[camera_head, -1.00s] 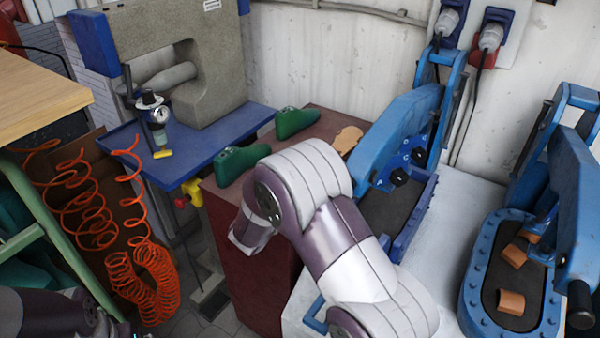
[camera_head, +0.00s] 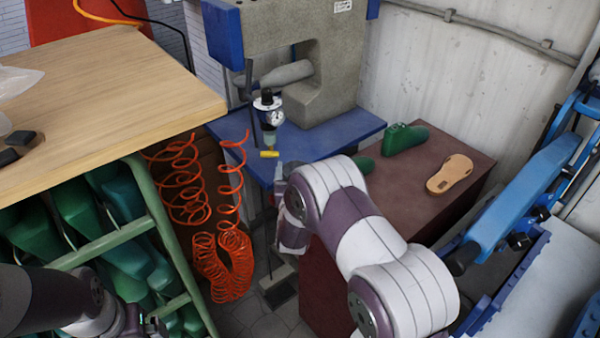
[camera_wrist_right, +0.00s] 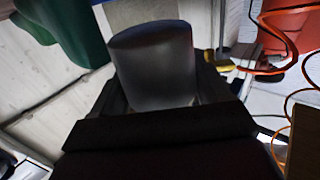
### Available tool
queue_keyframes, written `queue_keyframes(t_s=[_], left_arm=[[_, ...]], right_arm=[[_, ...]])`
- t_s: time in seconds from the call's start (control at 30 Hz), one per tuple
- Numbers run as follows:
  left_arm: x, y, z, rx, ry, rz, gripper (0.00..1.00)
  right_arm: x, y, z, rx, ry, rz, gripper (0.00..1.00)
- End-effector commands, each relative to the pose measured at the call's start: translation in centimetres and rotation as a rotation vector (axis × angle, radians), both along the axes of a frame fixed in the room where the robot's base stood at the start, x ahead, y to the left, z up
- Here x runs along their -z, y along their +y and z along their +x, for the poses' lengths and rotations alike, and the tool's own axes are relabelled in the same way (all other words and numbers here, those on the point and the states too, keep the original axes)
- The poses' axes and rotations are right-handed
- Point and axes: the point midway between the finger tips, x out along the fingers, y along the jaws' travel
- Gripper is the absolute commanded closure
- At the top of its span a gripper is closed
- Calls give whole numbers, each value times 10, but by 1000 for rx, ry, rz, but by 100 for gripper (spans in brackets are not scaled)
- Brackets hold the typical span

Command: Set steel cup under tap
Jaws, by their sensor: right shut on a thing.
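A smooth grey steel cup (camera_wrist_right: 152,62) fills the middle of the right wrist view. My right gripper (camera_wrist_right: 158,88) is shut on it, with a dark finger on either side. In the head view my right arm reaches in from the lower right, and its bent links hide most of the gripper and the cup. My left gripper (camera_head: 135,322) shows only as dark parts at the bottom left edge, so its jaws cannot be made out. I cannot make out a tap in either view.
A grey press (camera_head: 335,70) stands on a blue table (camera_head: 345,135). A dark red cabinet (camera_head: 420,205) bears green shoe lasts (camera_head: 403,138) and a tan sole (camera_head: 450,173). Orange coiled hoses (camera_head: 225,260) hang beside a wooden bench (camera_head: 110,95) and a green rack (camera_head: 155,230).

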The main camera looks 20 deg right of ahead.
Motion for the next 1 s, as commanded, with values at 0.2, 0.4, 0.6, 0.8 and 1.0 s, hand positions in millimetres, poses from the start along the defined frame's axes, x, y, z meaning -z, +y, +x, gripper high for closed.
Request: queue_keyframes(t_s=[0.2,0.4,0.6,0.8,1.0], left_arm=[[19,0,0,0,0,0,0],[31,0,0,0,0,0,0],[44,0,0,0,0,0,0],[56,0,0,0,0,0,0],[64,0,0,0,0,0,0]], right_arm=[[15,8,20,-1,-3,0,59],[16,15,40,-1,-4,-1,59],[17,22,61,0,-4,0,59],[18,30,81,0,-3,-1,59],[17,36,98,0,-2,-2,59]])
